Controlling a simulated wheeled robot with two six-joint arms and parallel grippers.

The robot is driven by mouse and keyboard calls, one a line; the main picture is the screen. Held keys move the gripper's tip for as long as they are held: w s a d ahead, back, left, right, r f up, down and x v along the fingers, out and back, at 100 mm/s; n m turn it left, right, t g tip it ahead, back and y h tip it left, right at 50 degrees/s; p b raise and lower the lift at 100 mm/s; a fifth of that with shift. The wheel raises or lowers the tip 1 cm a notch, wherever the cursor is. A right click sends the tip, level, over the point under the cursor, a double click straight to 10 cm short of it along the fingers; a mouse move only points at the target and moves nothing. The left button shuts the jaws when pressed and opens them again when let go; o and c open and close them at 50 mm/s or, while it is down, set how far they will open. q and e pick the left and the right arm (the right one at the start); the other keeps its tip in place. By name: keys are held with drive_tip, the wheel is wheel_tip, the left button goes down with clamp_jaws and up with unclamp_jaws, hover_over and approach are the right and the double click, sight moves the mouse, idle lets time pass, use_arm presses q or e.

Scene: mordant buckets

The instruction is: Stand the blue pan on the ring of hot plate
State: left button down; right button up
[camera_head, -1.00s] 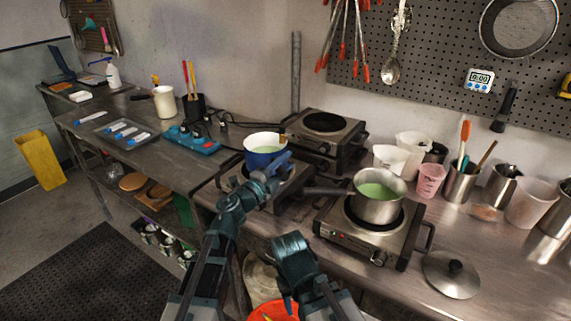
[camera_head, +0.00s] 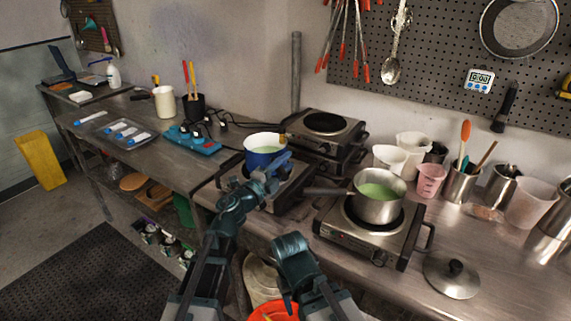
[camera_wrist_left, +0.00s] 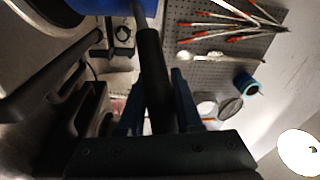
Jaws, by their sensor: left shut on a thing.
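The blue pan (camera_head: 260,158), with pale green liquid inside, is upright over the left front hot plate (camera_head: 290,196). Its base hides the ring, so I cannot tell whether it touches. My left gripper (camera_head: 279,164) is shut on the pan's handle. In the left wrist view, the black handle (camera_wrist_left: 154,80) lies between the blue fingers (camera_wrist_left: 156,105), and a bit of the blue pan (camera_wrist_left: 38,10) shows at the top left. My right gripper (camera_head: 289,300) is low at the bottom centre, away from the pan; its jaws are not clear.
A steel pot (camera_head: 378,205) with green liquid stands on the right front hot plate (camera_head: 365,245), its handle pointing towards the blue pan. Stacked hot plates (camera_head: 340,135) stand behind. A blue power tool or rack (camera_head: 192,140) is to the left. A lid (camera_head: 452,278) lies at the right.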

use_arm(q)
drive_tip(key=shift+f+b, duration=0.35)
drive_tip(key=shift+f, duration=0.05)
use_arm(e)
drive_tip(key=shift+f, duration=0.4)
use_arm(q)
drive_tip(key=c, duration=0.5)
unclamp_jaws()
drive_tip(key=shift+s, duration=0.1)
